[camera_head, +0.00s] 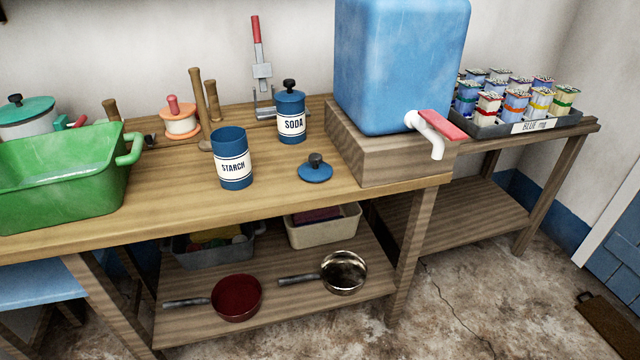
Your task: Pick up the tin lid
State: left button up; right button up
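The tin lid (315,173) is a blue disc with a black knob on top. It lies flat on the wooden table, near the front edge and left of the wooden block. The blue STARCH tin (231,158) stands upright and without a lid to its left. The blue SODA tin (291,117) stands behind the lid and wears its own lid with a black knob. Neither of my grippers shows in the head view.
A blue water tank (398,62) with a white tap (432,134) sits on the wooden block (385,158) at right. A green basin (62,178) fills the table's left. Wooden handles and a spool (181,122) stand behind. Pans (237,298) lie on the lower shelf.

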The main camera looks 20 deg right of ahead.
aim_at(315, 170)
jog(key=u, duration=1.3)
jog(key=i, duration=0.85)
jog(key=z, duration=0.5)
